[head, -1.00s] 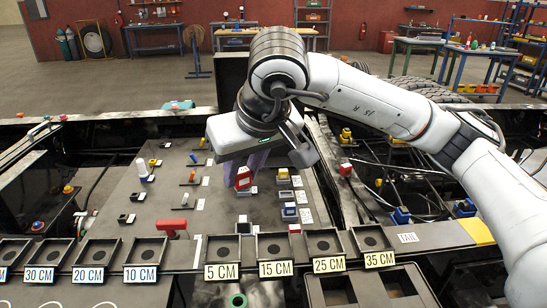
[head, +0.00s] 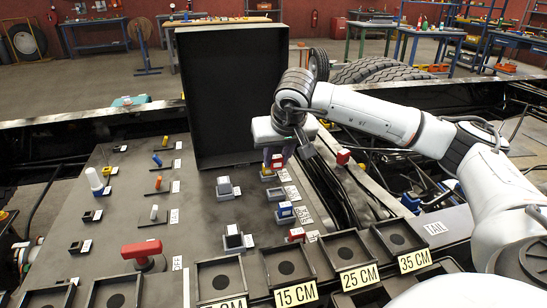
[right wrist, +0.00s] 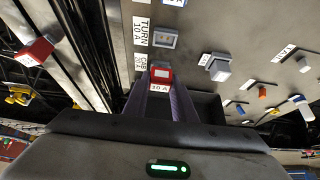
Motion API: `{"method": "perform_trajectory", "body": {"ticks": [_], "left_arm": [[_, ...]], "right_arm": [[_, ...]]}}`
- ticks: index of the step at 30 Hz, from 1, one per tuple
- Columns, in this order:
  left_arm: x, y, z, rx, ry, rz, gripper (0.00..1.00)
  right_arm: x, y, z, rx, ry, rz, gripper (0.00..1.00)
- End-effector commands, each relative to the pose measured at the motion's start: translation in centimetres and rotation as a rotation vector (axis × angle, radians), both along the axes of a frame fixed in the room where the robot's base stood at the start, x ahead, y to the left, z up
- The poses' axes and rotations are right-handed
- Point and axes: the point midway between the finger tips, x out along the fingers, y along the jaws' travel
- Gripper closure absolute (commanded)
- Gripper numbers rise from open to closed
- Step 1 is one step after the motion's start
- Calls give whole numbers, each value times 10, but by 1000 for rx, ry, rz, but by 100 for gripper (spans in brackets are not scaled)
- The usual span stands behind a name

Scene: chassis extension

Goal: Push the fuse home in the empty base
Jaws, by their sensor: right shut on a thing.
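My right gripper (head: 277,158) is shut on a red fuse (head: 277,163), low over the panel's far right part. In the right wrist view the red fuse (right wrist: 162,75) shows between the purple fingers, above a "10 A" label. Its lower end and the spot behind it are hidden, so I cannot tell whether it touches a base. A yellowish base (head: 267,174) lies just by the fuse in the head view. My left gripper is not in view.
A tall black box (head: 232,90) stands behind the panel (head: 200,220). A grey block (head: 226,188) and a dark base (head: 234,240) are left of the row. A red handle (head: 142,249) and labelled trays (head: 285,268) lie in front. Cables run right of the panel.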

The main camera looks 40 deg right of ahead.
Motion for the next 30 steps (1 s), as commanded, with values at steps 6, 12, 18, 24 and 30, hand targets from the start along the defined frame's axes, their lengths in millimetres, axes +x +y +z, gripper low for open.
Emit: {"method": "perform_trajectory", "body": {"ticks": [6, 12, 18, 24, 30], "left_arm": [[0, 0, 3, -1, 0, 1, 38], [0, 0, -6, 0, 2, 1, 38], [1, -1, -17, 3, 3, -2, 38], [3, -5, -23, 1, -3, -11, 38], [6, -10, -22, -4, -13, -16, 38]], "right_arm": [[-1, 1, 1, 1, 1, 7, 97], [0, 1, -10, 1, -1, 8, 97], [-1, 1, -28, 1, 1, 7, 97], [-1, 1, -48, 1, 1, 7, 97], [0, 1, -57, 1, -1, 8, 97]]}}
